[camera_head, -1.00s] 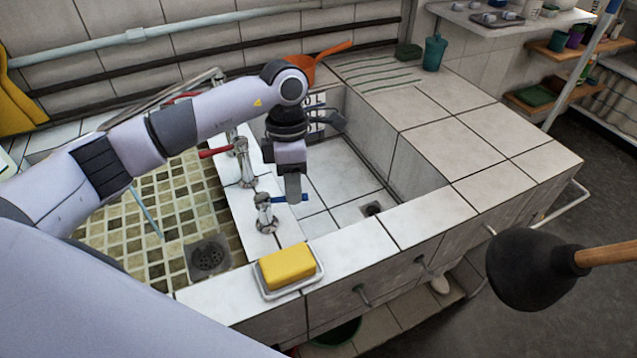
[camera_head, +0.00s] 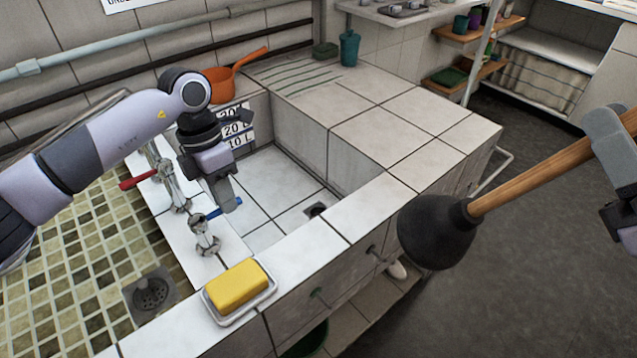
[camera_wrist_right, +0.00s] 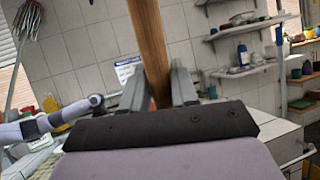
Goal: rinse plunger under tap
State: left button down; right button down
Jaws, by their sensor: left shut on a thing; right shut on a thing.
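The plunger has a black rubber cup (camera_head: 435,232) and a wooden handle (camera_head: 540,178). It is tilted, with the cup in front of the sink cabinet in the head view, outside the basin. My right gripper (camera_head: 612,150) is shut on the handle, which also shows between the fingers in the right wrist view (camera_wrist_right: 150,50). My left gripper (camera_head: 230,200) is shut on the blue tap handle (camera_head: 228,210) at the near tap (camera_head: 205,238); its fingers partly cover the handle. A second tap (camera_head: 175,185) has a red handle (camera_head: 138,180). I see no running water.
The white-tiled basin (camera_head: 265,195) is empty, with a drain. A yellow soap (camera_head: 237,285) sits in a dish on the front rim. An orange saucepan (camera_head: 222,85) stands at the back. The tiled counter (camera_head: 380,135) right of the basin is mostly clear.

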pick_arm(q)
jog(key=c, duration=1.1)
grip_release()
jog(key=r, duration=0.4)
jog(key=w+a+r+b, duration=0.1)
jog(key=r, duration=0.7)
jog(key=shift+w+a, duration=0.35)
jog(key=shift+w, duration=0.05)
jog(key=shift+f, duration=0.1)
